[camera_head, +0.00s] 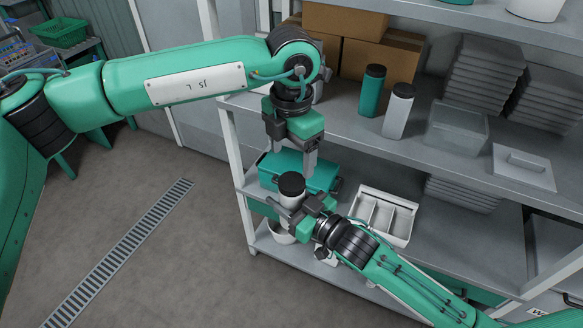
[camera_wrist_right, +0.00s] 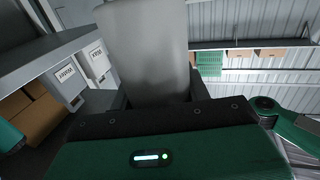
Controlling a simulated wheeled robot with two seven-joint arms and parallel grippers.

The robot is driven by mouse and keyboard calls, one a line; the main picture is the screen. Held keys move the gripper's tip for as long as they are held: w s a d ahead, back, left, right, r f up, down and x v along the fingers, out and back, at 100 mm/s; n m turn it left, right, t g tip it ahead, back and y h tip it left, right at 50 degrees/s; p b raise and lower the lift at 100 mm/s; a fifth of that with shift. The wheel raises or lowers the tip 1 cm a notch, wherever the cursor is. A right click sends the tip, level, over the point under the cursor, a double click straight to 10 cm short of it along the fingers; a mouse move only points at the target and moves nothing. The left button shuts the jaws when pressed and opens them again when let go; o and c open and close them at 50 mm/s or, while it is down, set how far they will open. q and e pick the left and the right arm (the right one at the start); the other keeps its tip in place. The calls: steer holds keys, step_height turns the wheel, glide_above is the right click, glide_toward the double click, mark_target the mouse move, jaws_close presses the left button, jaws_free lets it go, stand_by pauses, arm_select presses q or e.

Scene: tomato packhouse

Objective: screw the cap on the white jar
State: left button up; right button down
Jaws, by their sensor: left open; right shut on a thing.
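The white jar (camera_head: 290,200) is held upright in front of the shelf by my right gripper (camera_head: 300,209), which is shut on its body. The black cap (camera_head: 292,184) sits on top of the jar; how tightly it is seated cannot be told. My left gripper (camera_head: 294,158) points down just above the cap, open and empty, its fingers apart. In the right wrist view the jar (camera_wrist_right: 148,45) shows as a large pale shape close to the camera, and its cap is out of sight.
A green jar (camera_head: 372,90) and another white jar (camera_head: 397,112) with black caps stand on the upper shelf (camera_head: 350,135). A teal case (camera_head: 318,170) and a white divided tray (camera_head: 386,212) lie behind the held jar. A clear bin (camera_head: 457,130) stands right. Open floor lies left.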

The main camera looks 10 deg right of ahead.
arm_select(q)
step_height(320, 180, up, 6)
steer(key=shift+f, duration=0.2)
steer(key=shift+f, duration=0.1)
stand_by(0.5)
